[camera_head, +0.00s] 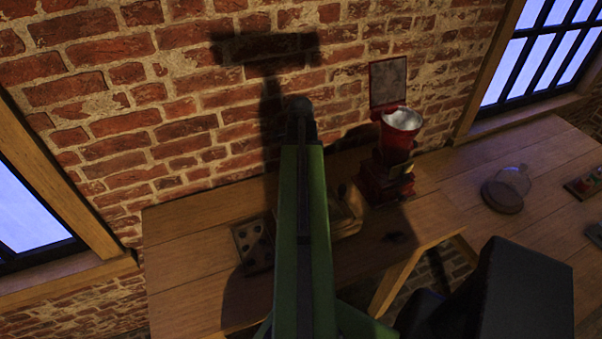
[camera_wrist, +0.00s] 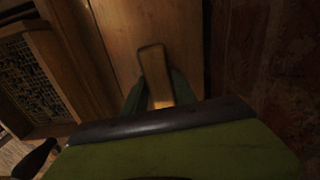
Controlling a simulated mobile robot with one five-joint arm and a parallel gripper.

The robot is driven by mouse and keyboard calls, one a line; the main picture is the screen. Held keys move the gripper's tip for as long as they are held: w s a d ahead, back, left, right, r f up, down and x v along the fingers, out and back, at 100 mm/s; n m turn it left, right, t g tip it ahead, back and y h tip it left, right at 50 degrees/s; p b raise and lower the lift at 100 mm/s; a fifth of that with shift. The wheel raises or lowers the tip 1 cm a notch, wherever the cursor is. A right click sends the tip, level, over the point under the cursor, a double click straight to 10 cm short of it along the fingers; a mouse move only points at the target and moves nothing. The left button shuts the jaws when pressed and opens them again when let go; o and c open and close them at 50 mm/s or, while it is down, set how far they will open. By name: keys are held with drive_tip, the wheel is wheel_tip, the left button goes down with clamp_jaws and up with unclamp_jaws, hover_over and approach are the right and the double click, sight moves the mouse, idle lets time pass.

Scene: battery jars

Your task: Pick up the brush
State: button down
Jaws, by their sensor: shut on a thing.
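The brush shows in the wrist view as a pale wooden piece (camera_wrist: 152,60), long and narrow with a rounded end. My gripper (camera_wrist: 158,88) is shut on it, with a green finger on each side. The brush's lower part is hidden behind the dark edge of my gripper, so I see no bristles. A wooden surface lies behind the brush; I cannot tell how far it is from it. In the head view my green arm hides my gripper and the brush.
A wooden frame with mesh (camera_wrist: 38,75) is at left in the wrist view. In the head view, a holed block (camera_head: 253,243) and wooden box (camera_head: 346,212) flank my arm on the bench. A red grinder (camera_head: 393,165) stands behind, near the brick wall. A glass dome (camera_head: 509,185) is farther right.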

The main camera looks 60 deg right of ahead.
wheel_tip(320, 180, up, 10)
drive_tip(key=p, duration=1)
drive_tip(key=shift+r, duration=0.1)
